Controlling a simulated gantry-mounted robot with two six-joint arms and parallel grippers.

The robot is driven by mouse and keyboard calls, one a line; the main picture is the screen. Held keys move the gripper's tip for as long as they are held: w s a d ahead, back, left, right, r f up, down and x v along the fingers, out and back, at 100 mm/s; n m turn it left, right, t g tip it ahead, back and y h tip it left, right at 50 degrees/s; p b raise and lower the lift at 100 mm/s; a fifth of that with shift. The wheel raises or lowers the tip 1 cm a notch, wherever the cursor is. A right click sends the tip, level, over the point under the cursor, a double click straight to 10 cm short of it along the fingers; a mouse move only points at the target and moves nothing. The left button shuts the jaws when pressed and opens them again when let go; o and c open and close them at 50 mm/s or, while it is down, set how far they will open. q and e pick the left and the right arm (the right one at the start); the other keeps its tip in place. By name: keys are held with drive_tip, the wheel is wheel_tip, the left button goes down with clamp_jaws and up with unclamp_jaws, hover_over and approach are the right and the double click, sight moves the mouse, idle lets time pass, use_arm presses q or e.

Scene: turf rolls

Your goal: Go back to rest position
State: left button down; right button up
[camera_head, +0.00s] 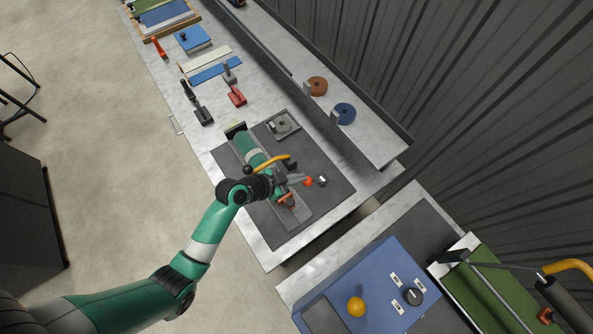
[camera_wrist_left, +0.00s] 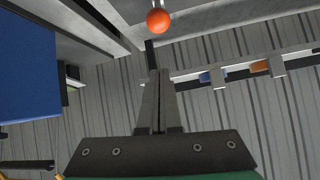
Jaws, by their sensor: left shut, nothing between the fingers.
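My left arm comes in from the lower left of the head view. Its gripper (camera_head: 297,180) is over the dark mat (camera_head: 331,189) on the grey workbench. In the left wrist view the two grey fingers (camera_wrist_left: 159,80) are together with nothing between them. An orange-red ball knob (camera_head: 309,181) shows just beyond the fingertips; it also shows in the left wrist view (camera_wrist_left: 158,21), apart from the fingers there. A green cylindrical tool (camera_head: 250,151) with a yellow handle lies on the mat beside my wrist, partly hidden by it. My right gripper is not in view.
A grey square fixture (camera_head: 283,124) stands at the mat's far edge. Hand tools lie further along the bench, including a red one (camera_head: 237,97). Brown (camera_head: 317,86) and blue (camera_head: 344,113) rolls are on the back ledge. A blue control box (camera_head: 371,285) stands at the lower right. Floor is open at left.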

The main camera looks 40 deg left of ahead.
use_arm(q)
drive_tip(key=shift+s+a+r, duration=0.15)
drive_tip(key=shift+s+r, duration=0.2)
drive_tip(key=shift+s, duration=0.05)
drive_tip(key=w+d+r+m+t+h+p, duration=0.15)
drive_tip(key=w+r, duration=0.25)
drive_tip(key=r, duration=1)
drive_tip(key=w+d+r+m+t+p, duration=0.1)
drive_tip(key=w+d+r+t+p, duration=0.2)
drive_tip(key=r, duration=1)
drive_tip(key=w+d+r+m+t+p, duration=0.1)
drive_tip(key=w+r+t, duration=0.3)
drive_tip(key=r, duration=1)
drive_tip(key=s+r+t+p, duration=0.1)
drive_tip(key=s+r+t, duration=0.15)
drive_tip(key=r, duration=0.85)
drive_tip(key=s+r+t+p, duration=0.1)
drive_tip(key=s+r+t, duration=0.15)
drive_tip(key=r, duration=0.75)
drive_tip(key=s+a+r+n+t+y, duration=0.2)
drive_tip(key=s+r+n+t+y, duration=0.1)
drive_tip(key=s+r+n, duration=0.5)
wheel_tip(320, 180, up, 3)
drive_tip(key=shift+s+a+r+t, duration=0.1)
drive_tip(key=shift+s+a+t, duration=0.3)
drive_tip(key=shift+s, duration=0.85)
